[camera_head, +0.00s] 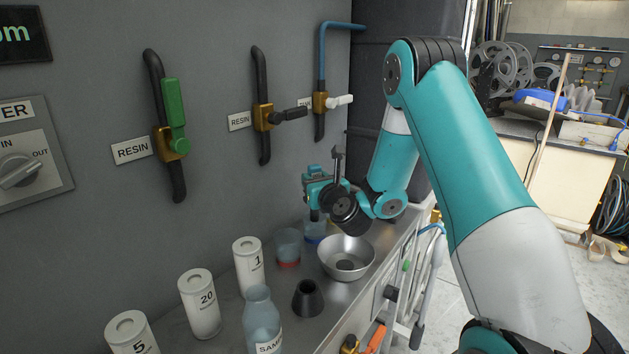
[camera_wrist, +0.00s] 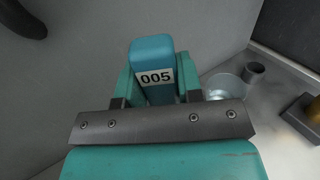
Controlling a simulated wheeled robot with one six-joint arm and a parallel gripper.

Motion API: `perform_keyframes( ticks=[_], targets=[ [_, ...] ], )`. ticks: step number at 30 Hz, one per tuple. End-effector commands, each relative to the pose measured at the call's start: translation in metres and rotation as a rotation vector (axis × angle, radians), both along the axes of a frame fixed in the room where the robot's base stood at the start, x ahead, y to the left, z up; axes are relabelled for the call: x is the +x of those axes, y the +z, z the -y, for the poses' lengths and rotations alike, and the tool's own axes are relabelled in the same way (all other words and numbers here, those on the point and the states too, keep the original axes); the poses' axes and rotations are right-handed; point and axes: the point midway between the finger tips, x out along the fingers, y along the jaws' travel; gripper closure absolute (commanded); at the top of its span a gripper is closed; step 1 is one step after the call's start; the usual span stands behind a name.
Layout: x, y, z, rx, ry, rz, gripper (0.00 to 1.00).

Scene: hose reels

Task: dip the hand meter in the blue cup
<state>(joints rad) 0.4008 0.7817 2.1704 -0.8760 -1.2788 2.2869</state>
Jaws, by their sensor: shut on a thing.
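My gripper (camera_head: 322,190) is shut on the hand meter (camera_wrist: 153,58), a teal-blue block with a display reading 005, in the wrist view. In the head view the gripper is over the back of the metal counter. The blue cup (camera_head: 315,230) stands under it, partly hidden by the gripper and the bowl. The meter's lower end is close above or at this cup; I cannot tell whether it is inside. The wrist view does not show the blue cup clearly.
A red-bottomed cup (camera_head: 288,247) and a metal bowl (camera_head: 346,257) stand close to the blue cup. Nearer are a black cone (camera_head: 308,298), a sample bottle (camera_head: 262,322) and white canisters numbered 1 (camera_head: 248,266), 20 (camera_head: 200,304) and 5 (camera_head: 132,335). A grey wall with valves rises behind.

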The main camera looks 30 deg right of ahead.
Motion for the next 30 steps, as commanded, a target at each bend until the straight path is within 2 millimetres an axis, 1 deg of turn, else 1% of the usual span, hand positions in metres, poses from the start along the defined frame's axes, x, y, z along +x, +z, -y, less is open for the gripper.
perform_keyframes(
  ticks=[1,18,24,30],
  targets=[
    [0.000,-0.006,0.000,0.000,-0.001,0.001,0.96],
    [0.000,-0.041,0.000,0.000,-0.001,0.001,0.96],
    [0.000,-0.047,0.000,0.000,-0.001,0.001,0.96],
    [0.000,-0.048,0.000,0.000,-0.001,0.001,0.96]
  ],
)
